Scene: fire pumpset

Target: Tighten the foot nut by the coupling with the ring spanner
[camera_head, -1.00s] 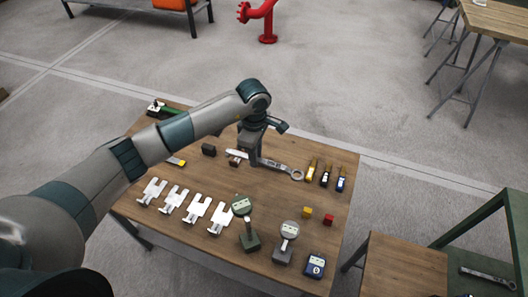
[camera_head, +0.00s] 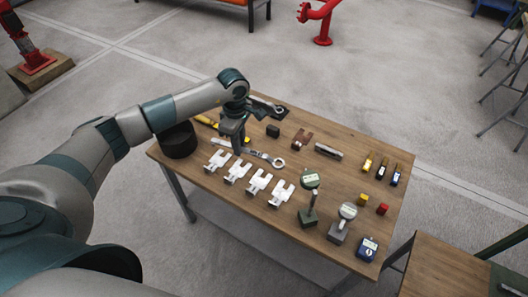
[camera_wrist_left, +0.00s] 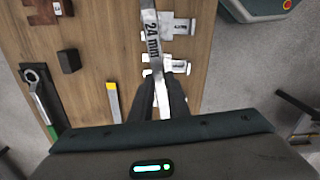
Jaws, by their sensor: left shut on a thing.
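My left gripper (camera_head: 232,143) is over the left part of the wooden table and shut on the ring spanner. The ring spanner (camera_head: 262,155) is a grey metal bar whose ring end points right, near the white slotted plates. In the left wrist view the spanner (camera_wrist_left: 151,35) runs up from between the fingers and is marked "24 mm"; its far end is cut off. I cannot tell how high it is above the table. The foot nut and the coupling are not in view. My right gripper is not in view.
The table (camera_head: 330,185) holds several white slotted plates (camera_head: 259,182), dial gauges on stands (camera_head: 309,190), a dark block (camera_head: 273,131), a brown slotted piece (camera_head: 302,139) and several markers (camera_head: 381,170). A dark round thing (camera_head: 178,140) is at its left corner.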

